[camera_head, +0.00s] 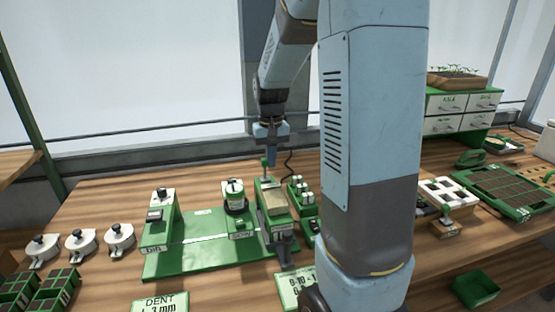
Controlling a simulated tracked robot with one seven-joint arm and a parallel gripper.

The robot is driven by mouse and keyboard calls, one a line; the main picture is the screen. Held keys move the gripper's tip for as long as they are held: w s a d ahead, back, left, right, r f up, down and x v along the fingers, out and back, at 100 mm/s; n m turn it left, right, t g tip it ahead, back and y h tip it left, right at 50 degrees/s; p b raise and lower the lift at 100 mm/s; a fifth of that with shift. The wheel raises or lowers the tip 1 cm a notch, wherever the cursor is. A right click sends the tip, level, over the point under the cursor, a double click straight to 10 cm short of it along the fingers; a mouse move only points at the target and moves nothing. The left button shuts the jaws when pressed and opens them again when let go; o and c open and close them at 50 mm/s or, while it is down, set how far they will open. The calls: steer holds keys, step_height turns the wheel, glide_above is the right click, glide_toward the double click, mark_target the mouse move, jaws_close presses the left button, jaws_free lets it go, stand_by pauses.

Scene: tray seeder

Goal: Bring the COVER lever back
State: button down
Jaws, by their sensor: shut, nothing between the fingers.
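The tray seeder is a green bed (185,262) with a left station (158,222), a round hopper unit (234,197) in the middle and a taller green unit (265,222) with a tan block at its right. A thin upright lever with a green knob (265,162) rises at the back of the right unit. I cannot read a COVER label on it. My gripper (271,158) points down, shut and empty, right at this knob. It overlaps the knob in the picture; I cannot tell whether they touch.
Several white round pots (82,243) with dark knobs stand at the left. Signs (160,303) stand at the front edge. Farther right are a seed tray (509,190), a green bin (475,289) and a drawer cabinet (461,112).

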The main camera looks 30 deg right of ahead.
steer(key=shift+s+a+f, duration=0.1)
steer(key=shift+a+f, duration=0.3)
steer(key=shift+a, duration=0.4)
steer(key=shift+a+f, duration=0.1)
steer(key=shift+w, duration=0.25)
steer(key=shift+d+r, duration=0.35)
steer(key=shift+r, duration=0.5)
steer(key=r, duration=0.2)
steer(key=d+r, duration=0.1)
steer(key=r, duration=0.1)
steer(key=shift+s+r, duration=0.1)
steer(key=shift+r, duration=0.3)
